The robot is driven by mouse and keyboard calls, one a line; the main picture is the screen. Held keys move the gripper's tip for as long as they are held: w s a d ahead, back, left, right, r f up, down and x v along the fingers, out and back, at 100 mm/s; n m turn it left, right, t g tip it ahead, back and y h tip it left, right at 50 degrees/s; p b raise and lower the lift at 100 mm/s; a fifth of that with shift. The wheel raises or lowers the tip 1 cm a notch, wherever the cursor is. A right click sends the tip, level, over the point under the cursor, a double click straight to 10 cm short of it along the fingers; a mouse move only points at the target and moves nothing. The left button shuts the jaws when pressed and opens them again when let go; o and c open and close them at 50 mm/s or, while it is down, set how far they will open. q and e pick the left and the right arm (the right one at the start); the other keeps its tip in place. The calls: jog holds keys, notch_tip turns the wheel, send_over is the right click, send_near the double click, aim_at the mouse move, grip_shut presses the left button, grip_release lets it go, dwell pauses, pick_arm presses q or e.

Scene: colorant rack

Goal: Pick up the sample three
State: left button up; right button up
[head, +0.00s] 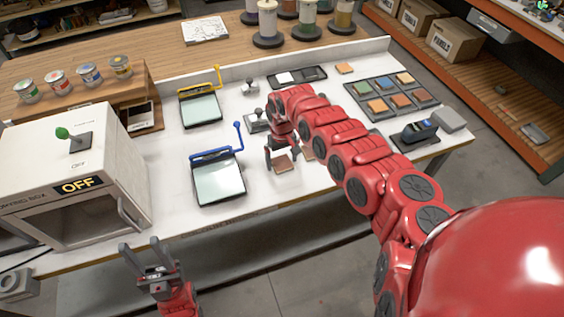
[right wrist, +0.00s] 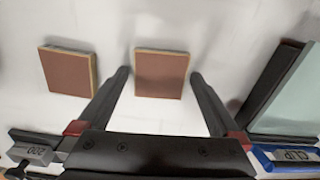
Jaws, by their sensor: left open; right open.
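Two brown square samples lie flat on the white table. One sample (head: 281,164) is at my right gripper (head: 282,156), and the other sample (head: 307,151) is just to its right, partly hidden by the arm. In the right wrist view, the first sample (right wrist: 161,74) sits between the spread fingertips of my right gripper (right wrist: 160,76), and the second sample (right wrist: 68,70) lies left of the fingers. No label tells which is sample three. My right gripper is open and holds nothing. My left gripper (head: 146,247) is open and empty, in front of the table edge.
A blue-clip board (head: 218,178) lies left of my right gripper, and a yellow-clip board (head: 201,110) lies behind it. A tray (head: 369,108) with several coloured squares is at the right. A box marked OFF (head: 105,160) stands at the left.

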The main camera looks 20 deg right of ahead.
jog(key=c, duration=1.2)
jog(key=shift+w+r, duration=0.1)
jog(key=shift+r, duration=0.1)
